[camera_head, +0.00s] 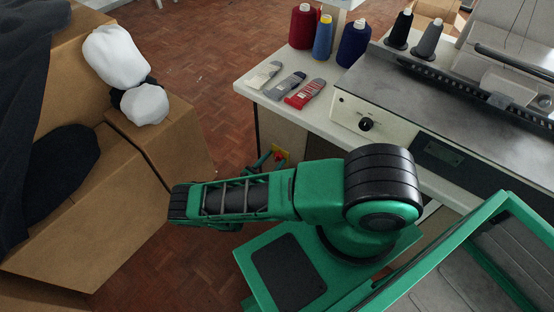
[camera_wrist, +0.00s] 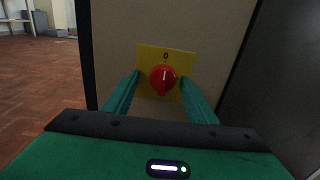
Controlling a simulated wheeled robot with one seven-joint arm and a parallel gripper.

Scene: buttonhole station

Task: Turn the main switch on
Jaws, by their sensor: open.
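The main switch is a red rotary knob (camera_wrist: 162,79) on a yellow plate (camera_wrist: 179,53) fixed to a beige panel. The plate shows a "0" above the knob, and a pale mark on the knob points up toward it. My gripper (camera_wrist: 158,80) is open, with one green finger at each side of the knob. Whether the fingers touch the knob cannot be told. In the head view, a bit of the yellow plate (camera_head: 284,156) shows beside my gripper (camera_head: 268,160), low on the side of the machine table; my arm hides much of that area.
The machine table (camera_head: 262,96) carries thread cones (camera_head: 323,38), several folded knit pieces (camera_head: 285,87) and the sewing machine with a black knob (camera_head: 366,124). Cardboard boxes (camera_head: 95,210) with dark cloth and white bundles (camera_head: 116,57) stand at left. Parquet floor lies between.

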